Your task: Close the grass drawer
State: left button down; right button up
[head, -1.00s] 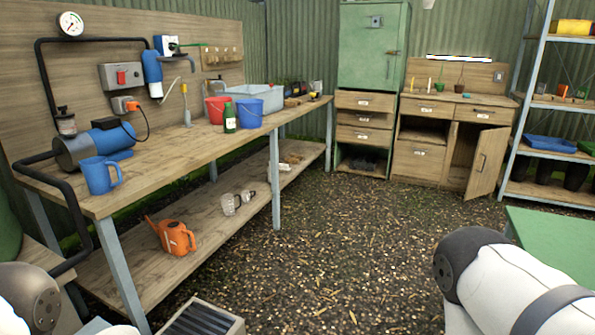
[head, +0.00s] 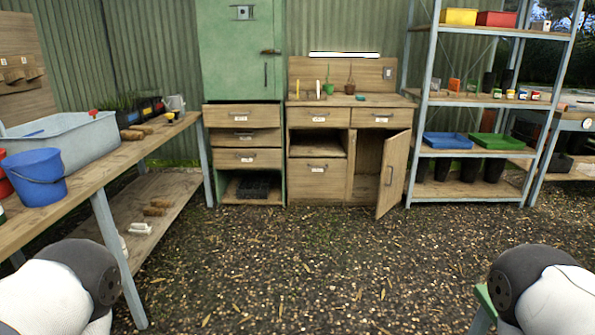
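Small labels on the wooden drawers are too small to read, so I cannot tell which one is the grass drawer. A stack of three drawers sits under the green cabinet (head: 240,60): a top drawer (head: 225,118), a middle drawer (head: 222,138) and a bottom drawer (head: 222,159). The wooden cabinet to its right has an upper left drawer (head: 300,117), an upper right drawer (head: 362,120) and a lower left drawer (head: 300,168). I cannot tell how far any drawer is pulled out. Neither gripper is in view; only parts of my arms show in the lower corners.
The cabinet's door (head: 396,175) stands open toward me. A workbench (head: 90,190) with a blue bucket (head: 36,178) and a grey basin (head: 75,140) runs along the left. A metal shelf rack (head: 417,100) stands at right. The gravel floor (head: 290,260) ahead is clear.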

aim_at(253, 113)
jog(key=i, duration=2.45)
